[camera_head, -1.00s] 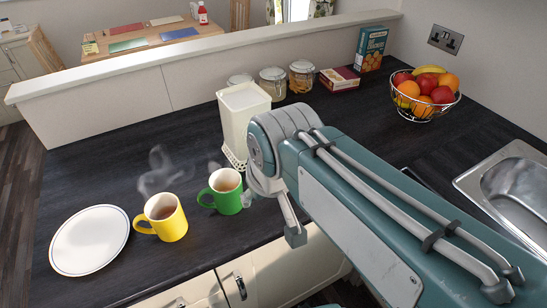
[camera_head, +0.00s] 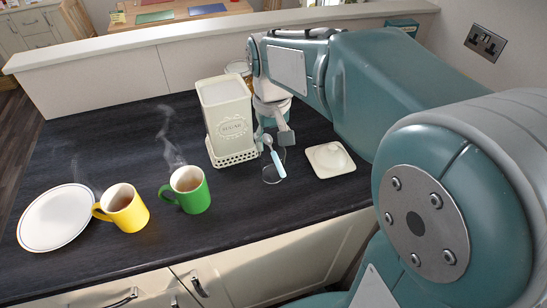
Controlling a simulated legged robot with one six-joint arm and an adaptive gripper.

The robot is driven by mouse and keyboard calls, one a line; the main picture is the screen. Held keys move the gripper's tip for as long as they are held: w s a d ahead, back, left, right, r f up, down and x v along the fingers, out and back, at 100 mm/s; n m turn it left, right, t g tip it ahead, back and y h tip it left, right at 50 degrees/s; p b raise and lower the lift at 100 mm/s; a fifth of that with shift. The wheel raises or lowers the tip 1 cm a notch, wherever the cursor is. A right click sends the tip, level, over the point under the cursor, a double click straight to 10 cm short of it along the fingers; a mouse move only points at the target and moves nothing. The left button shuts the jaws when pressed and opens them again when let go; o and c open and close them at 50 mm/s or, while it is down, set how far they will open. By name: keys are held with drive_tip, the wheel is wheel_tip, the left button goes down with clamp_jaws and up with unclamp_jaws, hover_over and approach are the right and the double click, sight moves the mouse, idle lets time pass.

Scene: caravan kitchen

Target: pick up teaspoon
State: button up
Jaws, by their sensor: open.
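The teaspoon (camera_head: 274,154) is small and pale blue, to the right of the white canister. It appears tilted, with its upper end between or just by my fingers. My gripper (camera_head: 274,137) points down over the worktop, right at the spoon, with its fingers apart. Whether a finger touches the spoon is too small to tell. A thin rounded outline, perhaps clear glass, shows around the spoon's lower end.
A white canister (camera_head: 226,114) in a lattice-edged stand is close left of my gripper. A white square lid (camera_head: 331,159) lies to its right. A green mug (camera_head: 187,191), a yellow mug (camera_head: 123,209), both steaming, and a plate (camera_head: 55,217) stand left.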

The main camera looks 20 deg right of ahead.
sight(278, 160)
drive_tip(key=f, duration=0.1)
drive_tip(key=d+f, duration=0.1)
drive_tip(key=f, duration=0.1)
drive_tip(key=d+f, duration=0.1)
drive_tip(key=f, duration=0.1)
drive_tip(key=shift+w+f, duration=0.1)
drive_tip(key=shift+w, duration=0.15)
drive_tip(key=shift+a+f, duration=0.1)
drive_tip(key=shift+f, duration=0.4)
drive_tip(key=shift+a, duration=0.5)
drive_tip(key=c, duration=0.5)
clamp_jaws()
drive_tip(key=shift+d, duration=0.4)
